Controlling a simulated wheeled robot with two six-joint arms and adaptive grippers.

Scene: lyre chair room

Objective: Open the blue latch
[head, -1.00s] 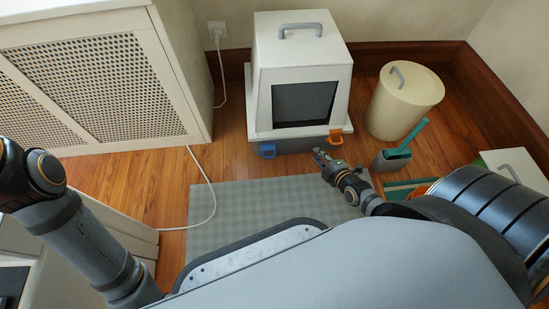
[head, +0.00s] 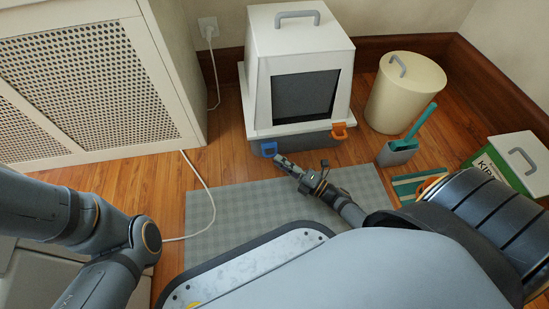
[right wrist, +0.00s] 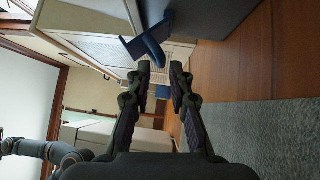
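The blue latch (head: 269,149) is on the front left corner of the grey base of a white box with a dark front panel (head: 306,97). My right gripper (head: 279,161) is just in front of the latch, low over the floor. In the right wrist view the blue latch (right wrist: 148,46) shows just beyond the fingertips, nearer the left finger. The right gripper (right wrist: 160,68) is open, with nothing between its fingers. I cannot tell if a finger touches the latch. My left arm shows at the left, but its gripper is out of view.
An orange latch (head: 339,131) is on the box's right front corner. A cream bin (head: 405,95), a grey holder (head: 396,153) with a teal-handled tool, and a green and white container (head: 508,160) stand right. A grey mat (head: 230,197) lies in front.

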